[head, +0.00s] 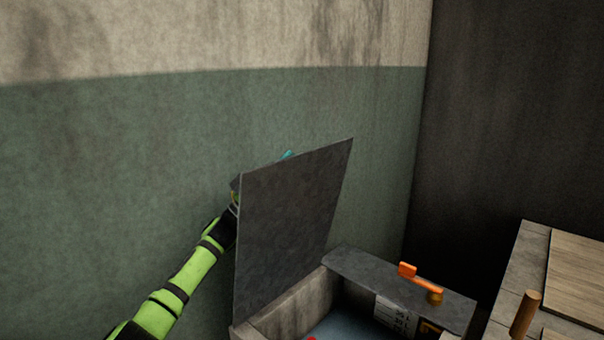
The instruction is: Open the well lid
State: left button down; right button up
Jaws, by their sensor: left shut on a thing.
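The well lid (292,225) is a dark grey flat panel. It stands raised and steeply tilted at the left side of the stone well (290,308), whose opening is uncovered beneath it. My left gripper (236,190) is behind the lid's left edge, at the end of the lime-green arm. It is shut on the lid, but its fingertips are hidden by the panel. A small teal piece (288,155) shows over the lid's top edge; I cannot tell what it is. My right gripper is not in view.
A flat grey slab (385,277) with an orange handle (420,279) covers the well's far side. A label (397,318) is on the inner wall, above a bluish surface (345,325). A counter (522,262) with a wooden board (575,275) stands right. Walls close off the back.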

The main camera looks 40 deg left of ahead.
pick_arm(q)
jog(key=shift+a+n+y, duration=0.4)
jog(key=shift+a, duration=0.25)
jog(key=c, duration=1.4)
grip_release()
jog(key=v, duration=1.2)
jog(key=shift+w, duration=0.1)
jog(key=shift+d+f, duration=0.1)
